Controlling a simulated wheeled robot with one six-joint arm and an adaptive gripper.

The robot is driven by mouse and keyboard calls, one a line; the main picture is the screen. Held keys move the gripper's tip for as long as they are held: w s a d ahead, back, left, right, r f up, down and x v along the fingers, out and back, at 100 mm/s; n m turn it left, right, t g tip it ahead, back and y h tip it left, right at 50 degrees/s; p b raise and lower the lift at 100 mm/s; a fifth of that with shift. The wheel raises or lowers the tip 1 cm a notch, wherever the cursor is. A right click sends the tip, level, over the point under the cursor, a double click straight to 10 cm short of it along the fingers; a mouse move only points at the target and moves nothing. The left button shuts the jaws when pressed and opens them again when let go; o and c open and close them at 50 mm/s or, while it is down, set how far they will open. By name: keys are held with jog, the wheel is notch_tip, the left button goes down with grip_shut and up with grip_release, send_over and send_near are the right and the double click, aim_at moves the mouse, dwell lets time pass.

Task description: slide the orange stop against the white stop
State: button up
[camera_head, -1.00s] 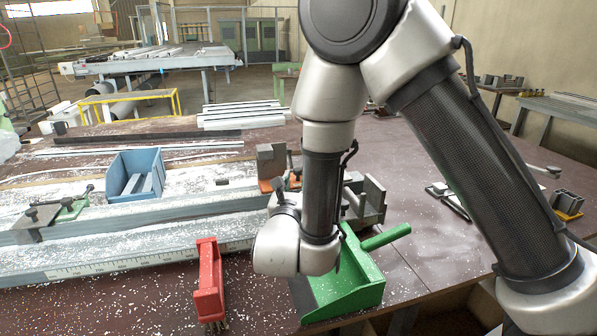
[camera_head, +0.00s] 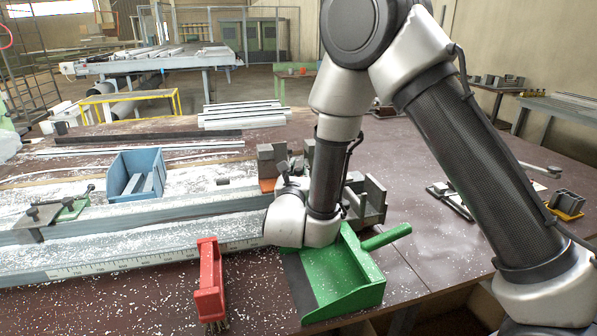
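An orange piece (camera_head: 268,184) shows under a grey block at the right end of the long grey profile rail (camera_head: 150,222). I cannot tell whether it is the orange stop or part of a clamp base. I cannot make out a white stop. My gripper (camera_head: 288,178) is mostly hidden behind my own wrist, just right of the orange piece and over the rail's right end. Its fingertips are not clear, so whether it touches or holds anything cannot be seen.
A blue bin (camera_head: 136,172) stands behind the rail, and a green-based clamp (camera_head: 55,210) sits at its left. In front are a red-handled brush (camera_head: 209,280) and a green dustpan (camera_head: 345,280). Grey blocks (camera_head: 374,198) stand right of my wrist. White chips litter the bench.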

jog(key=shift+d, duration=0.15)
grip_shut()
jog(key=o, duration=0.6)
grip_release()
jog(key=shift+o, duration=0.2)
jog(key=s, duration=0.4)
jog(key=s+a, duration=0.1)
jog(key=s, duration=0.7)
jog(key=shift+a, duration=0.15)
jog(key=shift+w, duration=0.1)
